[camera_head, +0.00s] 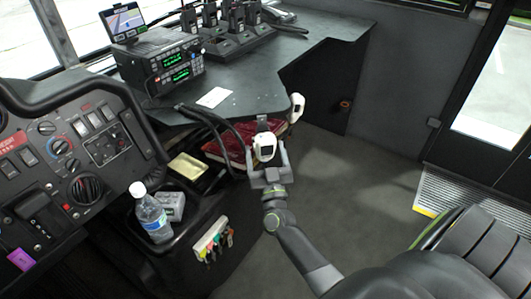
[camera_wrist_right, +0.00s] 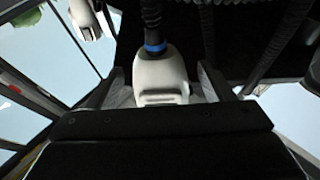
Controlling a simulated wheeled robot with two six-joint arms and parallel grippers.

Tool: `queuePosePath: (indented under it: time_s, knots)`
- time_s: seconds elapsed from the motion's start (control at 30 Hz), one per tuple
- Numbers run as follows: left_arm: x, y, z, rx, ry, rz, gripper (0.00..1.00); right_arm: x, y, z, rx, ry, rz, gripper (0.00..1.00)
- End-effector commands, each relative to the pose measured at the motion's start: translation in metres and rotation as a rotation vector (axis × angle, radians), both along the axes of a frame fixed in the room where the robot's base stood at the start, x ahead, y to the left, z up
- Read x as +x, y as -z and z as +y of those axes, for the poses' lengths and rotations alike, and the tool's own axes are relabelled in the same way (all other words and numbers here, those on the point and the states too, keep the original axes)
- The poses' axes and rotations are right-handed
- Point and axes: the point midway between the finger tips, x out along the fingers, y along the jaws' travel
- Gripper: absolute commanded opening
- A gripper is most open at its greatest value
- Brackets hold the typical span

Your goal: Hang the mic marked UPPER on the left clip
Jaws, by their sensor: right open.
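A white mic (camera_head: 265,148) is at my right gripper (camera_head: 267,168), which is open with its fingers on either side of it. In the right wrist view the mic (camera_wrist_right: 160,78) is between the fingers of the right gripper (camera_wrist_right: 165,88), with a blue band on its dark coiled cord. A second white mic (camera_head: 296,107) is up and right of it, at the desk's edge, and shows at the top left of the wrist view (camera_wrist_right: 90,18). I cannot read UPPER on either mic. I cannot make out the clips clearly. My left gripper is not in view.
Two stacked radios (camera_head: 175,67) with green displays stand on the dark desk (camera_head: 255,88). Dark cords run below the desk's edge, beside a red book-like thing (camera_head: 228,148). A water bottle (camera_head: 152,215) stands on the console at left. The floor (camera_head: 345,200) to the right is clear.

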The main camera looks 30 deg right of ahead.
Motion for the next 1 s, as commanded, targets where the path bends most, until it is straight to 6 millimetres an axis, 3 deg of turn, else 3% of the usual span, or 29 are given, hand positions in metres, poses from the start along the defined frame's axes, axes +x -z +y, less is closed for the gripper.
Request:
queuePosePath:
  time_s: [0.17,0.27,0.43,0.7,1.0]
  knots:
    - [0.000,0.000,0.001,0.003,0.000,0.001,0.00,0.000,0.001,0.000,0.000,0.000,0.001,0.74]
    - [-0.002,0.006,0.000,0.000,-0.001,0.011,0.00,-0.011,0.008,0.004,0.003,0.001,0.004,0.74]
    - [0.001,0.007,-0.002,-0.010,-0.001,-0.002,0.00,-0.042,0.023,0.017,0.004,0.001,0.005,0.74]
    - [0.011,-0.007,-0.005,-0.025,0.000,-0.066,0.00,-0.094,0.045,0.038,0.003,0.003,0.003,0.74]
    - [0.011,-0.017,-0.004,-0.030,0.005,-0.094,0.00,-0.136,0.063,0.056,0.002,0.003,0.002,0.74]
